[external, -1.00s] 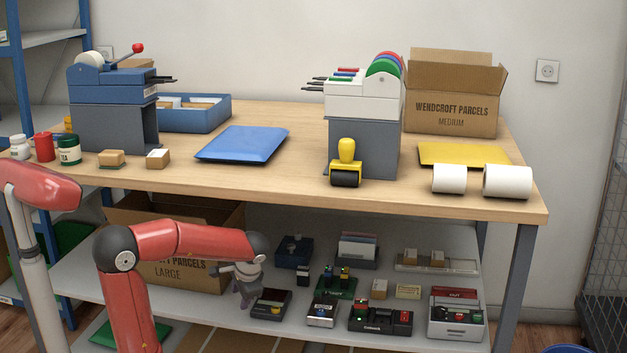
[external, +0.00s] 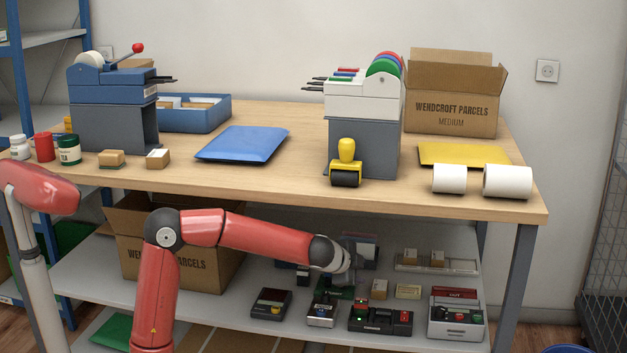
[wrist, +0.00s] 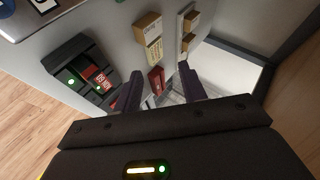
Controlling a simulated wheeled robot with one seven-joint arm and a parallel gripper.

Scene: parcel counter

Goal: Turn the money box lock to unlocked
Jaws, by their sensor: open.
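No lock is readable, and I cannot tell for sure which item is the money box. A grey box (external: 457,321) with a black panel, small coloured parts and a red top piece stands at the shelf's front right. My gripper (wrist: 162,88) is open and empty in the wrist view, its two dark fingers apart. A red piece (wrist: 156,79) shows between and beyond them. In the external view my wrist is over the middle of the shelf, and the fingers are hidden.
A black device (external: 381,318) with red and green parts, also in the wrist view (wrist: 78,72), sits left of the grey box. A silver-topped device (external: 322,315) and dark device (external: 271,303) stand further left. The tabletop (external: 290,185) overhangs the shelf.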

